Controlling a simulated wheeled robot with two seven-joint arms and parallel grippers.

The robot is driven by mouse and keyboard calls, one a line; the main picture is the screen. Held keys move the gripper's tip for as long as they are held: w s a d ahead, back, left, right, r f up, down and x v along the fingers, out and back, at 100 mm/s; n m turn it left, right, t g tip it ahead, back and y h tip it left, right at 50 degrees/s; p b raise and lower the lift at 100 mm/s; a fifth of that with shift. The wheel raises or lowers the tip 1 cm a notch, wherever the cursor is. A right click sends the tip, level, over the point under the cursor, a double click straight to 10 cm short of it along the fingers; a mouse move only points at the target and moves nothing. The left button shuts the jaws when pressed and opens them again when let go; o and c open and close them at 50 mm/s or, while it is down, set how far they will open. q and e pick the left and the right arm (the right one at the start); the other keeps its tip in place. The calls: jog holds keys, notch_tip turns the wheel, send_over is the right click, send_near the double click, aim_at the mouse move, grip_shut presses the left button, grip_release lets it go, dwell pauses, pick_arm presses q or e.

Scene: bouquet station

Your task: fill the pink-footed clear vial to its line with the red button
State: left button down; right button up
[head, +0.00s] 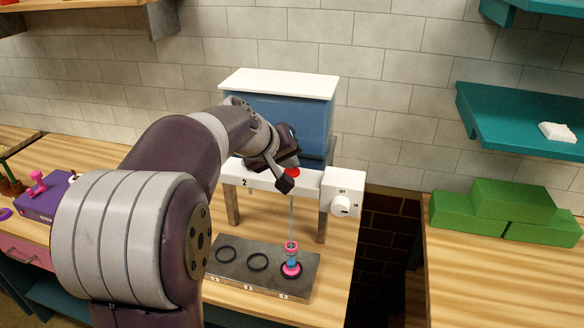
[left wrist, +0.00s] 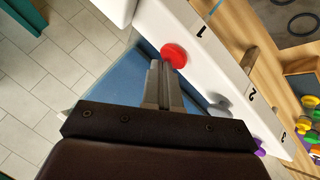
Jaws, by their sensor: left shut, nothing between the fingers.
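The pink-footed vial (head: 291,268) stands upright in the right-hand ring of the grey plate, under the dispenser. A thin pale stream runs down from the dispenser to its mouth. The vial looks bluish between pink bands; its fill line and level are too small to tell. The red button (head: 293,172) is on the white dispenser bar, partly hidden by my left gripper (head: 285,184). In the left wrist view, my shut, empty fingers (left wrist: 158,68) reach the edge of the red button (left wrist: 175,54), touching or very close. My right gripper is out of view.
The blue tank (head: 305,118) with a white lid stands behind the bar. A white dial box (head: 342,192) is at its right end. The grey plate (head: 240,268) has two empty rings. Green blocks (head: 510,207) lie on the right counter, past a gap. A purple box (head: 45,200) is at left.

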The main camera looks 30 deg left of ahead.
aim_at(289, 173)
pick_arm(q)
jog(key=shift+r+p, duration=0.8)
jog(key=shift+r, duration=0.2)
notch_tip(289, 173, up, 5)
jog(key=p, duration=0.3)
jog(key=shift+p, duration=0.4)
dwell(2.7)
